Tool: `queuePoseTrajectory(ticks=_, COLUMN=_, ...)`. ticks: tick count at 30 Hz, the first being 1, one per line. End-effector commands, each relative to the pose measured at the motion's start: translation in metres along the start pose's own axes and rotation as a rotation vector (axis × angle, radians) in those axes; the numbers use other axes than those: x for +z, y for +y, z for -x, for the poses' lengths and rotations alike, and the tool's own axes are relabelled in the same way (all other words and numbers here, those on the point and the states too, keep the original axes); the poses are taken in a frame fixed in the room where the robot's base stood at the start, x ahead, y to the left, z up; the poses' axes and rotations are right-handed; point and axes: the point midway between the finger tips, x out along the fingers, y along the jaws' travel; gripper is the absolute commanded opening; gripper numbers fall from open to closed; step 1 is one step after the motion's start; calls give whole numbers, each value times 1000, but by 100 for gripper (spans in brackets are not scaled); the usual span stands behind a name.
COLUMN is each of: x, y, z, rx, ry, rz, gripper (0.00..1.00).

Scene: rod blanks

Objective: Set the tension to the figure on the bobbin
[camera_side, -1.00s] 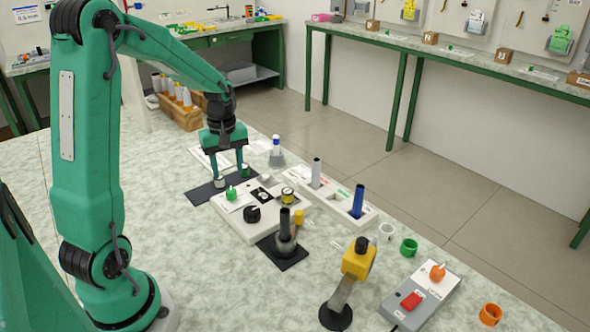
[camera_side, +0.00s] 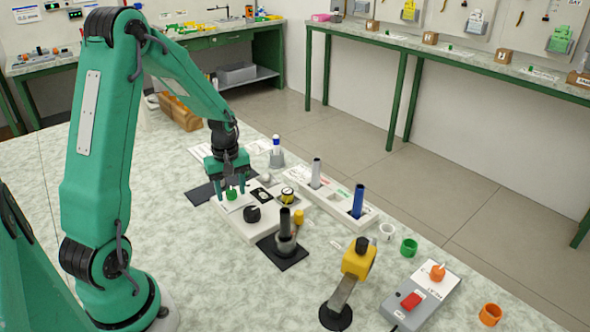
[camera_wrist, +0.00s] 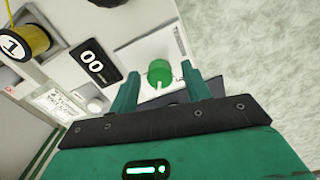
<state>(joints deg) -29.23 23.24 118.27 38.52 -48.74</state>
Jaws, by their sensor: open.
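The green knob (camera_side: 231,195) stands on a white plate of the pale panel (camera_side: 240,228). In the wrist view the green knob (camera_wrist: 160,72) has a pale pointer mark and lies between my fingertips. My gripper (camera_side: 230,192) is open with its fingers down around the knob; I cannot tell whether they touch it. A black display (camera_wrist: 91,63) on the panel reads "00".
A black knob (camera_side: 252,214) and a dark upright tube on a black base (camera_side: 284,244) stand near the panel. A white rack (camera_side: 330,200) holds a grey and a blue rod. A yellow-headed stand (camera_side: 357,262) and a grey switch box (camera_side: 420,296) are nearer the front.

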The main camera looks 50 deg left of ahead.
Motion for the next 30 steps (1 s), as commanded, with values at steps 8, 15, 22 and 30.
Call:
queuePoseTrajectory(ticks=8, x=0, y=0, z=0, rx=0, ry=0, rz=0, gripper=12)
queuePoseTrajectory(ticks=15, x=0, y=0, z=0, rx=0, ry=0, rz=-4, gripper=3)
queuePoseTrajectory(ticks=22, x=0, y=0, z=1, rx=0, ry=0, rz=-50, gripper=3)
queuePoseTrajectory(ticks=30, x=0, y=0, z=1, rx=0, ry=0, rz=-196, gripper=3)
